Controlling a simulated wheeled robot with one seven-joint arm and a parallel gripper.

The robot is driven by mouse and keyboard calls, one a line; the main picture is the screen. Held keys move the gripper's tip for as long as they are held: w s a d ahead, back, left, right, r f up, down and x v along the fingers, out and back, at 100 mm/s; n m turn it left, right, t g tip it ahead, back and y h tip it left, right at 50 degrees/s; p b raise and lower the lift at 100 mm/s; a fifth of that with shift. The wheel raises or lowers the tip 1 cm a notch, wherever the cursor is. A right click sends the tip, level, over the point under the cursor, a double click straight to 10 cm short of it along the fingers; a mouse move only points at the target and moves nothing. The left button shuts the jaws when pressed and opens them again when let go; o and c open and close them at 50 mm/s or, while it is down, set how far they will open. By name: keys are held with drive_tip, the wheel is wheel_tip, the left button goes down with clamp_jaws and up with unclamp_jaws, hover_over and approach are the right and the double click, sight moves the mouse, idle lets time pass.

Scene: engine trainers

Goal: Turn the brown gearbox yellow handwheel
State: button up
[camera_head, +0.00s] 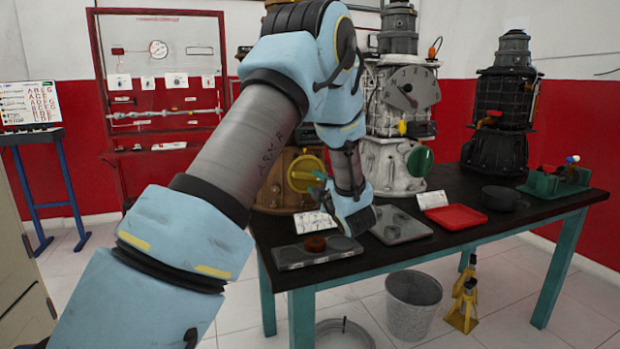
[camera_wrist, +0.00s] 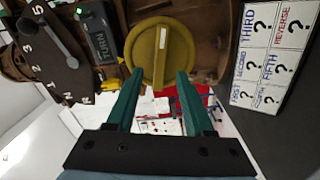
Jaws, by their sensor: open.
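The brown gearbox (camera_head: 272,190) stands at the left end of the bench, partly hidden behind my arm. Its yellow handwheel (camera_head: 303,170) faces forward; in the wrist view the handwheel (camera_wrist: 148,62) is a round disc with a raised bar across it, running nearly upright in the picture. My gripper (camera_head: 317,182) is in front of the handwheel. In the wrist view the green fingers of my gripper (camera_wrist: 160,74) are open, one tip to each side of the lower part of the wheel. Nothing is held; I cannot tell whether the fingertips touch the wheel.
A dark dial with numbers and a grey lever (camera_wrist: 55,35) sits left of the wheel, beside a "TURN" plate (camera_wrist: 103,38). A card with gear names (camera_wrist: 268,55) is at right. A white gearbox with a green handwheel (camera_head: 419,161) and a red tray (camera_head: 455,217) share the bench.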

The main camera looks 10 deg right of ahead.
sight(309, 177)
drive_tip(key=shift+w+a+p, duration=0.15)
drive_tip(key=shift+w, duration=0.9)
drive_tip(key=shift+w+a+p, duration=0.1)
drive_tip(key=shift+w+p, duration=0.05)
drive_tip(key=shift+w, duration=0.85)
drive_tip(key=shift+c, duration=0.2)
clamp_jaws()
